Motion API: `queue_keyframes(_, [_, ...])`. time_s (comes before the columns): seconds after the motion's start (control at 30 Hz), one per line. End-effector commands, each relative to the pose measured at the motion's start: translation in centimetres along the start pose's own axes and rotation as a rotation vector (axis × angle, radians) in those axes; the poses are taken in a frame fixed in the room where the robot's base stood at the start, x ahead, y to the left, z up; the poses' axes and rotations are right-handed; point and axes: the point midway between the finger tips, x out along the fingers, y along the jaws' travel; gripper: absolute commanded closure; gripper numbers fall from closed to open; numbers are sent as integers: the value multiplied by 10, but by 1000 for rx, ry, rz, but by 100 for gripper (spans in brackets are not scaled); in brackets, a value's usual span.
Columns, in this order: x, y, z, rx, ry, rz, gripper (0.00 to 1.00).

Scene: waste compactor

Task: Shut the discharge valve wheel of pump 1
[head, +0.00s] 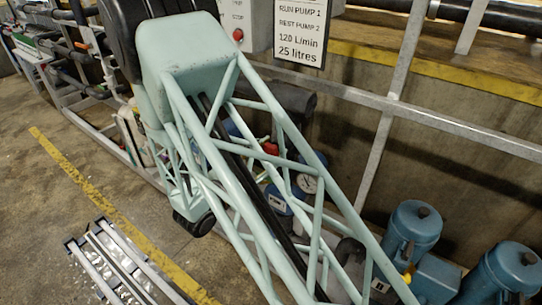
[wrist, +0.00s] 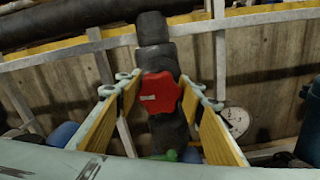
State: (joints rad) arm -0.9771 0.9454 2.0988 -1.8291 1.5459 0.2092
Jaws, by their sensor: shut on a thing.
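A red valve wheel (wrist: 158,93) with a small pale label sits on a dark vertical pipe in the wrist view. My gripper (wrist: 160,88) has its two yellow-padded fingers on either side of the wheel and is shut on it. The label is too small to read, so I cannot tell which pump the wheel belongs to. In the head view a bit of red (head: 270,148) shows behind my pale green lattice arm, which hides the gripper's fingers.
A round gauge (wrist: 236,120) is right of the fingers. A grey rail (head: 440,135) crosses before the concrete wall. Blue pump units (head: 412,230) stand at lower right. A sign (head: 301,30) reads run pump 1, rest pump 2. A ladder-like frame (head: 125,262) lies on the floor.

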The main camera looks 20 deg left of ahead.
Motion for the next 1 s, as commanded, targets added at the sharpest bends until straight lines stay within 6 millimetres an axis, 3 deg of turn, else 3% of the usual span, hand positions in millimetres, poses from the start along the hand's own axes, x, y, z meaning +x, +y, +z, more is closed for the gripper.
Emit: queue_keyframes(1.0, [0,-5,-2,798,1,-1,75])
